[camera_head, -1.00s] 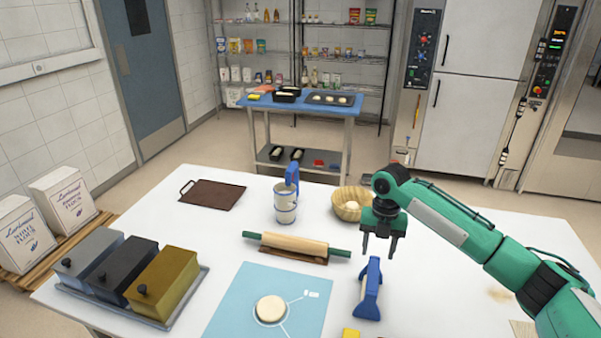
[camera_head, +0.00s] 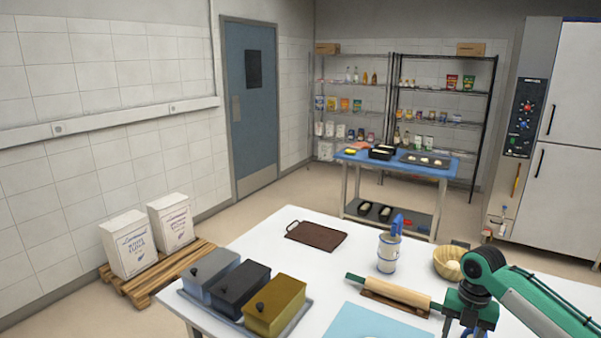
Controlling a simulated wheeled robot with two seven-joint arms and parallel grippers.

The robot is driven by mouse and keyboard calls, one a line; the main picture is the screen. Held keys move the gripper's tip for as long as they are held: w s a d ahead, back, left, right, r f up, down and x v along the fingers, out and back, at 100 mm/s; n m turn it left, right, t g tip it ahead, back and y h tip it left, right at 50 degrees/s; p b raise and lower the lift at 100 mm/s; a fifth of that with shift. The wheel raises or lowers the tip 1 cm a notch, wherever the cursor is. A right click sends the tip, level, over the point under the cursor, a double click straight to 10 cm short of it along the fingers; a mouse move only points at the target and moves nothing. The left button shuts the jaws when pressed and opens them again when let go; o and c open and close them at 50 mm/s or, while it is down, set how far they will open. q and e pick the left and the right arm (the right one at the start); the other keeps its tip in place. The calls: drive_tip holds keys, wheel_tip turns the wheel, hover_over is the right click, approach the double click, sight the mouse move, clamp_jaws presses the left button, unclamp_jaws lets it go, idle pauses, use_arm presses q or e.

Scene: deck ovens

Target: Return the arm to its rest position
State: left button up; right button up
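My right arm comes in from the right edge, green with dark joints. Its gripper (camera_head: 464,325) hangs over the table near the right end of the rolling pin (camera_head: 398,292), at the bottom of the view. The fingers look apart, with nothing seen between them; their tips are close to the frame's lower edge. My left arm and gripper are not in view.
The white table (camera_head: 290,242) holds a brown board (camera_head: 316,236), a metal can with a blue handle (camera_head: 388,253), a wooden bowl (camera_head: 447,264), a blue mat (camera_head: 375,322) and lidded tins (camera_head: 274,306). A blue-topped trolley (camera_head: 397,167) stands behind. Flour boxes (camera_head: 128,243) sit on a pallet at left.

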drive_tip(key=s+a+f+m, duration=0.1)
drive_tip(key=s+a+f, duration=0.1)
drive_tip(key=a+f, duration=0.1)
drive_tip(key=s+a+f+m, duration=0.2)
drive_tip(key=s+a+f, duration=0.1)
drive_tip(key=a+f, duration=0.1)
drive_tip(key=s+a+f+m+t, duration=0.1)
drive_tip(key=s+a+f+m, duration=0.1)
drive_tip(key=a+f, duration=0.1)
drive_tip(key=shift+s+a+f, duration=0.2)
drive_tip(key=shift+a, duration=0.25)
drive_tip(key=shift+s+a+f, duration=0.2)
drive_tip(key=shift+a, duration=0.2)
drive_tip(key=s+a+f+m+t+y, duration=0.1)
drive_tip(key=s+a+f+m+t, duration=0.1)
drive_tip(key=s+a+f+m, duration=0.35)
drive_tip(key=s+d+r+m+t+h, duration=0.1)
drive_tip(key=s+d+r+m, duration=0.1)
drive_tip(key=s+m, duration=0.75)
drive_tip(key=s+d+r+m+t+h, duration=0.1)
drive_tip(key=s+d+r+m, duration=0.1)
drive_tip(key=s+m, duration=0.7)
wheel_tip(320, 180, down, 33)
drive_tip(key=s+n+g, duration=0.1)
drive_tip(key=n+g, duration=0.1)
drive_tip(key=s+d+f, duration=0.3)
drive_tip(key=s+f, duration=1.5)
drive_tip(key=s, duration=0.1)
drive_tip(key=shift+g, duration=0.4)
drive_tip(key=shift+f, duration=0.1)
